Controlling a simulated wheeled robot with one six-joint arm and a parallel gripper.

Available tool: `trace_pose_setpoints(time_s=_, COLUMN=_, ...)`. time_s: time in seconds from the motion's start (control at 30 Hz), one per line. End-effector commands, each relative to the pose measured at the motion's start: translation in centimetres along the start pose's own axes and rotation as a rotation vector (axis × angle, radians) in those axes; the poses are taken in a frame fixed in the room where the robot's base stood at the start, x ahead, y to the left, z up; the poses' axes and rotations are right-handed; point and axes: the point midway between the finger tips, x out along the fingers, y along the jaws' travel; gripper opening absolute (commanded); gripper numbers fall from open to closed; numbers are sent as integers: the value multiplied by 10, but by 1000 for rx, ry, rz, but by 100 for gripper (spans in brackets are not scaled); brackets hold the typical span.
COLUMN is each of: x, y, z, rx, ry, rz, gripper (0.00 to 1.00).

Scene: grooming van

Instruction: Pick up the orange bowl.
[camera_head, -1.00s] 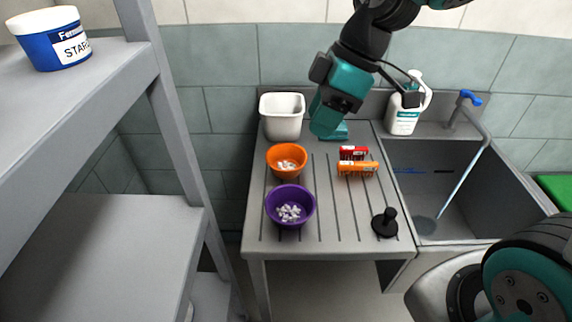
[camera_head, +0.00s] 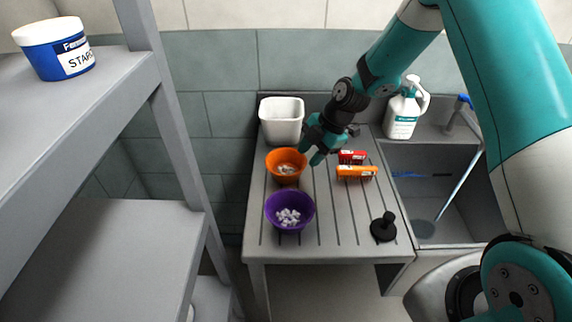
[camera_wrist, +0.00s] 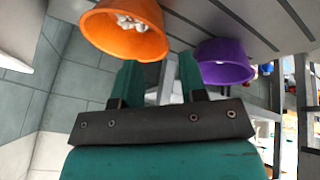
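The orange bowl (camera_head: 286,177) stands upright on the grooved drainboard with white pieces in it. In the wrist view the orange bowl (camera_wrist: 117,44) is at the upper left, just beyond the left fingertip. My gripper (camera_head: 309,153) is at the bowl's upper right side in the head view and covers a bit of that rim. In the wrist view the two teal fingers of my gripper (camera_wrist: 160,72) are apart with nothing held between them. I cannot tell if a finger touches the bowl.
A purple bowl (camera_head: 289,212) with white pieces stands in front. A white tub (camera_head: 282,121) is behind. A red box (camera_head: 352,157) and an orange box (camera_head: 357,172) lie to the right. A black plunger-like object (camera_head: 384,228) and the sink (camera_head: 440,190) are further right.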

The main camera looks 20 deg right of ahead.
Motion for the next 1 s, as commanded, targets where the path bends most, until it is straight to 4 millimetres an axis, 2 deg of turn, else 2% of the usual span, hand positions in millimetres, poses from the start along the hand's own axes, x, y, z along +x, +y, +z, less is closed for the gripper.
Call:
trace_pose_setpoints(time_s=0.1, x=13, y=1, z=-1, rx=-1, ry=0, rz=0, gripper=39)
trace_pose_setpoints(time_s=0.27, x=22, y=0, z=-2, rx=0, ry=1, rz=0, gripper=39)
trace_pose_setpoints(time_s=0.6, x=65, y=-1, z=-5, rx=0, ry=0, rz=-1, gripper=39)
trace_pose_setpoints(time_s=0.87, x=70, y=-1, z=-4, rx=1, ry=-1, rz=2, gripper=39)
trace_pose_setpoints(time_s=0.97, x=70, y=-1, z=-4, rx=1, ry=0, rz=1, gripper=21)
trace_pose_setpoints(time_s=1.0, x=70, y=-1, z=-4, rx=1, ry=0, rz=1, gripper=11)
